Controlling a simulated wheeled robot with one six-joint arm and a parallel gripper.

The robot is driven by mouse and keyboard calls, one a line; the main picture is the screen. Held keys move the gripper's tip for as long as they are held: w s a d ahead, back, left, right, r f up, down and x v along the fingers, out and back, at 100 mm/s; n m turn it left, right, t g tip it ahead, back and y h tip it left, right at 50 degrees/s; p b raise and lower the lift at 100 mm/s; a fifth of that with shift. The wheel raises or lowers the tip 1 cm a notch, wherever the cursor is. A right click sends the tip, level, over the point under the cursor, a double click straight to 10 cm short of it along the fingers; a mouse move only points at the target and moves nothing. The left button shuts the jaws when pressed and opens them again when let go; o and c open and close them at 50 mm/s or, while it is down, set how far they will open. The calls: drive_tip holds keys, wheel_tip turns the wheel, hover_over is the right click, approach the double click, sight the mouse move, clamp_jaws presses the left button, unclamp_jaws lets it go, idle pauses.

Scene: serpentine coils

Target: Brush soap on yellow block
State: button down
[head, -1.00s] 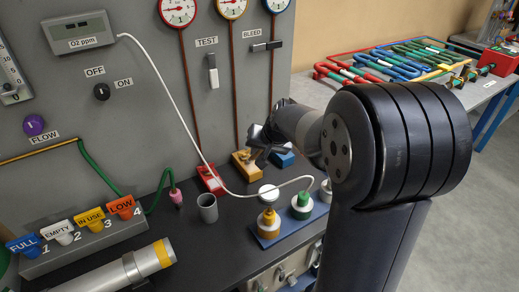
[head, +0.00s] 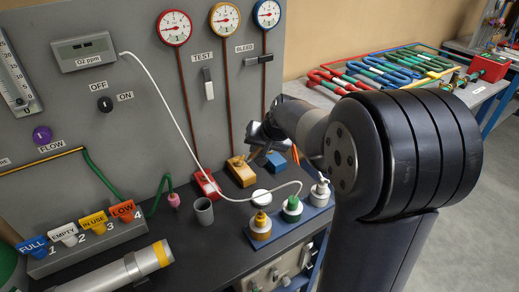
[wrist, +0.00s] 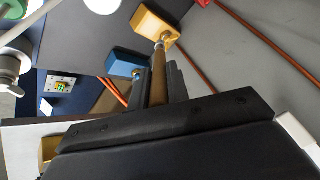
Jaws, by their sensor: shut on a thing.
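The yellow block (head: 240,172) sits on the dark bench by the grey panel, between a red block (head: 206,184) and a blue block (head: 276,161). My gripper (head: 262,140) is just above and to the right of it. In the wrist view my gripper (wrist: 160,88) is shut on a brush (wrist: 158,88) with a brown handle and metal collar. The brush's far end overlaps the yellow block (wrist: 153,22); I cannot tell whether they touch. No soap can be made out on the block. The blue block (wrist: 128,64) lies to the left there.
Bottles with yellow (head: 261,219), green (head: 292,204) and white (head: 320,182) tops stand on a blue tray (head: 312,217). A white hose (head: 185,118) arcs down over the bench. A grey cup (head: 203,211) stands left of the tray. The panel is close behind.

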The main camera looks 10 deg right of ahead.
drive_tip(key=shift+r+p, duration=0.55)
drive_tip(key=shift+r, duration=0.55)
